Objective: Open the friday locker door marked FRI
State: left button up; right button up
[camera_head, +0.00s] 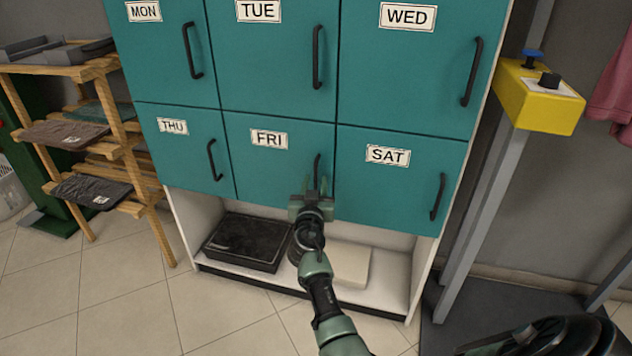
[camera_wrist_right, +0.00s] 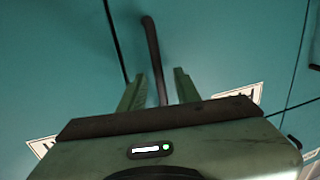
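The FRI locker door (camera_head: 265,165) is a teal panel in the middle of the lower row. It looks shut, flush with the doors beside it. Its black vertical bar handle (camera_head: 317,165) is near the door's right edge. My right gripper (camera_head: 315,184) is at the lower part of this handle. In the right wrist view the handle (camera_wrist_right: 151,40) runs down between the two green fingers, with a gap on each side, so the gripper (camera_wrist_right: 158,84) is open. How deep the handle sits between the fingers is unclear. My left gripper is not in view.
Closed THU (camera_head: 180,155) and SAT (camera_head: 395,190) doors flank the FRI door. Below is an open shelf with a black tray (camera_head: 245,243) and a pale block (camera_head: 352,265). A wooden rack (camera_head: 125,110) stands left; a yellow control box (camera_head: 540,98) on a post stands right.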

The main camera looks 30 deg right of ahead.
jog(key=shift+c, duration=0.2)
grip_shut()
dwell(1.1)
